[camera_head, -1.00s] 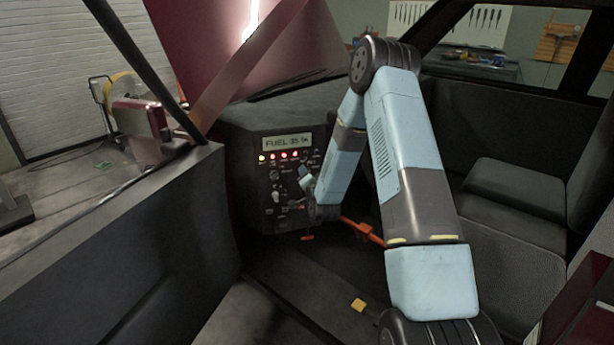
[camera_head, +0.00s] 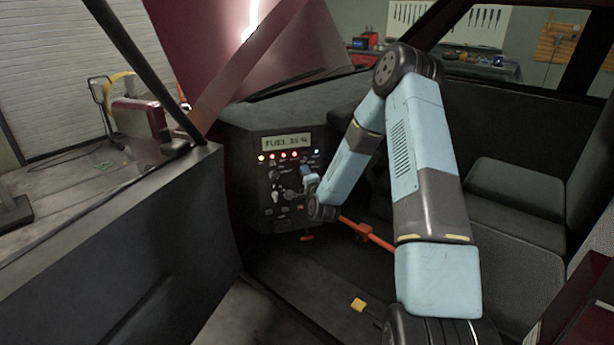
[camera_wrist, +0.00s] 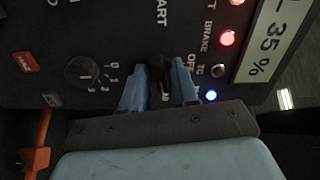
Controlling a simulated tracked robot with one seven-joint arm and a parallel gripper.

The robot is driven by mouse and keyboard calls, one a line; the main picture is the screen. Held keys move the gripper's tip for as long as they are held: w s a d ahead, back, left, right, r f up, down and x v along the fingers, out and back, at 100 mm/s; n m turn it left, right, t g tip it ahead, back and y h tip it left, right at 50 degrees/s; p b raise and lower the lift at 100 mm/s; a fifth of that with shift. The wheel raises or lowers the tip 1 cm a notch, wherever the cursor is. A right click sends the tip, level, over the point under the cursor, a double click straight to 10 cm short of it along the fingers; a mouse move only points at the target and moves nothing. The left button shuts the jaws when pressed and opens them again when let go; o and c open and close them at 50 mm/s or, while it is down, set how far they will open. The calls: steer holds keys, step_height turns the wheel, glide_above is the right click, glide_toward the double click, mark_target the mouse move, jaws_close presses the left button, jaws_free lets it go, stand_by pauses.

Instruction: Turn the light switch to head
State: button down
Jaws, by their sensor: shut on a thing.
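In the wrist view my gripper (camera_wrist: 160,86) has its two blue fingers shut on a dark switch knob (camera_wrist: 159,70) on the control panel, one finger on each side. The word OFF is printed just right of the knob; other lettering by it is partly hidden. A blue indicator (camera_wrist: 211,95) is lit right of the fingers. In the head view my gripper (camera_head: 302,187) is at the right part of the panel (camera_head: 243,185), and the held knob is too small to make out. The blue indicator (camera_head: 317,151) also shows there, lit.
Another rotary knob (camera_wrist: 84,73) with number marks sits left of my gripper. The panel display (camera_wrist: 265,42) reads 35 %, with red lamps beside it. Seats (camera_head: 515,188) lie to the right.

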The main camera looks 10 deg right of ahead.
steer(key=shift+s+d+f, duration=0.1)
steer(key=shift+d+f, duration=0.1)
steer(key=c, duration=1.2)
jaws_free()
steer(key=shift+o, duration=0.2)
steer(key=shift+a, duration=0.1)
steer(key=shift+r, duration=0.1)
steer(key=s, duration=1.3)
steer(key=shift+s, duration=0.3)
